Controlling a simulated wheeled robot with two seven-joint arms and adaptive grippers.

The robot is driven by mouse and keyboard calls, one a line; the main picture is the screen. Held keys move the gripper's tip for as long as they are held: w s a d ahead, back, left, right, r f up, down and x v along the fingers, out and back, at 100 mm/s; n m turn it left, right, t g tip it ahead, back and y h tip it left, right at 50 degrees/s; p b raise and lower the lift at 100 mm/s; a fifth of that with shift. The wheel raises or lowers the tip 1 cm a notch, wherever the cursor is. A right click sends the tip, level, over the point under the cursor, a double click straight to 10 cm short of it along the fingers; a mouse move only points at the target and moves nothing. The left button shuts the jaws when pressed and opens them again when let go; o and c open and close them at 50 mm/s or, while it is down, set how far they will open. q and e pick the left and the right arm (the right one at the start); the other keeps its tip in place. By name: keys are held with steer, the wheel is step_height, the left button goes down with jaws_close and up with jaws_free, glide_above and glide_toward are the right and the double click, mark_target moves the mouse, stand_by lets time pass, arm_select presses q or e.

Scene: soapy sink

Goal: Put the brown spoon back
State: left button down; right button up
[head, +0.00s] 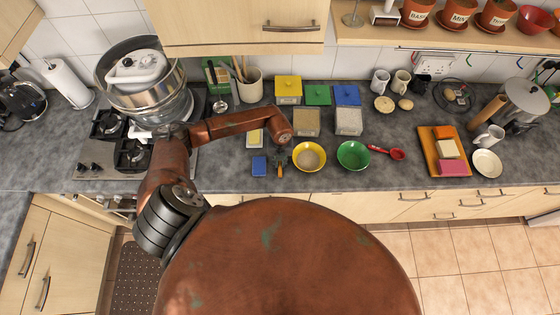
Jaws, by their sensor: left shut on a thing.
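I cannot clearly pick out the brown spoon. A cream utensil pot (250,87) with several brown handles stands upright at the back, by the wall. A red measuring spoon (396,154) lies right of the green bowl, apart from my gripper. My right gripper is out of view.
The yellow bowl (309,157) and green bowl (353,155) stand near the front edge. The hob (133,155) with a large steel pot (149,99) is at left.

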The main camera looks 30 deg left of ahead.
arm_select(q)
steer(key=c, duration=2)
jaws_free()
steer(key=shift+o, duration=0.2)
step_height(320, 180, up, 12)
steer(key=b, duration=0.3)
steer(key=shift+b, duration=0.3)
steer(key=shift+d, duration=0.1)
